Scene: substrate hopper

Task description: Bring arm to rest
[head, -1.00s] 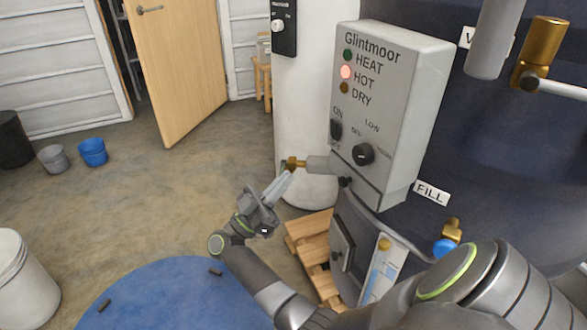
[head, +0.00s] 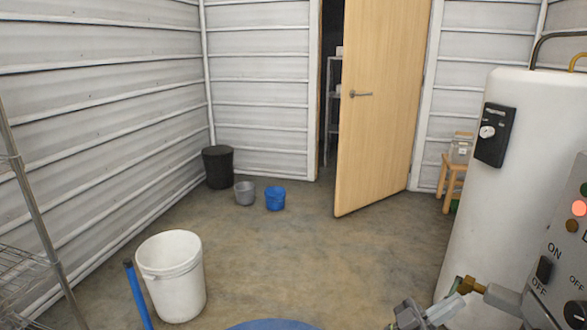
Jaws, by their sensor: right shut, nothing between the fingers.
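My right gripper (head: 447,309) shows at the bottom right edge of the head view, with its pale fingers shut and empty. Its fingertips appear close below a brass fitting (head: 468,286) on a grey pipe stub; I cannot tell whether they touch. Most of my right arm is cut off by the lower edge. My left arm and left gripper are out of view.
A grey control box (head: 566,262) with a lit red lamp and a white cylinder (head: 510,170) stand at the right. A white bucket (head: 172,285) stands at lower left beside a wire rack (head: 30,270).

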